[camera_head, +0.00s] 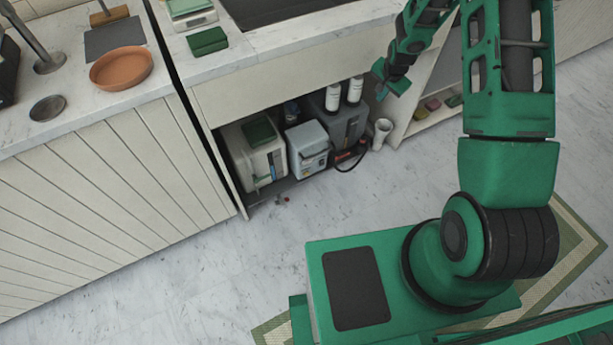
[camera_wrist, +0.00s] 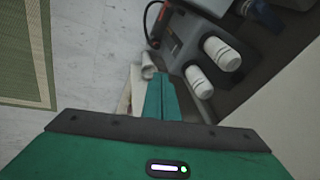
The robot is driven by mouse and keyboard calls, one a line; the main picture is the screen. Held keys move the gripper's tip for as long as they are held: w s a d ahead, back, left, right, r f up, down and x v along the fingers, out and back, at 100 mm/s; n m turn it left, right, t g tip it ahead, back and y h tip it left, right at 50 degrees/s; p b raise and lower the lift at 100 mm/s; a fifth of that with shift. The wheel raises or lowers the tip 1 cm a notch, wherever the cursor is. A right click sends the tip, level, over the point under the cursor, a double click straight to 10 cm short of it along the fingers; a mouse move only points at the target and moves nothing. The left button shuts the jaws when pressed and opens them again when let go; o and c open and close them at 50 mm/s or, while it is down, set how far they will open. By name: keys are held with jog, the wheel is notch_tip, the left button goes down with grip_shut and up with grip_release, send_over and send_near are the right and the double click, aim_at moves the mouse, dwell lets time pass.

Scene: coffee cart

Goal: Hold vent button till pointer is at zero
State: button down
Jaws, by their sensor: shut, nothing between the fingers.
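The vent button and its pointer cannot be made out in either view. Under the counter, the open cabinet holds a pale box unit (camera_head: 255,158), a smaller light grey unit (camera_head: 308,160) and a dark grey unit (camera_head: 352,126). The dark grey unit also shows at the top of the wrist view (camera_wrist: 190,32). My gripper (camera_head: 384,85) is shut and empty, in front of the counter's right part, to the right of the white bottles. In the wrist view, its green fingers (camera_wrist: 161,92) are together beside the bottles.
A white cup-like vessel (camera_head: 382,130) stands at the cabinet's right edge. A red item with a black hose (camera_head: 346,156) lies low beside the dark unit. The marble floor in front is otherwise open.

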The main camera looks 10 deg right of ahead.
aim_at(306, 174)
jog(key=a+f+m+t+y, duration=0.1)
jog(key=a+f, duration=0.3)
jog(key=f, duration=0.6)
jog(key=w+a+f+m, duration=0.15)
jog(key=a+f, duration=0.25)
jog(key=f, duration=0.5)
jog(key=a+f+m+t+y, duration=0.15)
jog(key=a+f, duration=0.25)
jog(key=f, duration=0.6)
jog(key=s+a+f+m+t, duration=0.1)
jog(key=s+a+f+m, duration=0.2)
jog(key=f, duration=0.6)
jog(key=s+a+f+m+t, duration=0.1)
jog(key=s+a+f+m, duration=0.3)
jog(key=s+a+f, duration=0.3)
jog(key=s+f, duration=0.3)
jog(key=shift+a+f+t, duration=0.2)
jog(key=shift+f+t, duration=0.1)
jog(key=shift+t, duration=0.05)
jog(key=shift+w+h, duration=0.1)
jog(key=shift+h, duration=0.15)
jog(key=w+a, duration=0.3)
jog(key=w, duration=0.5)
jog(key=shift+w, duration=0.25)
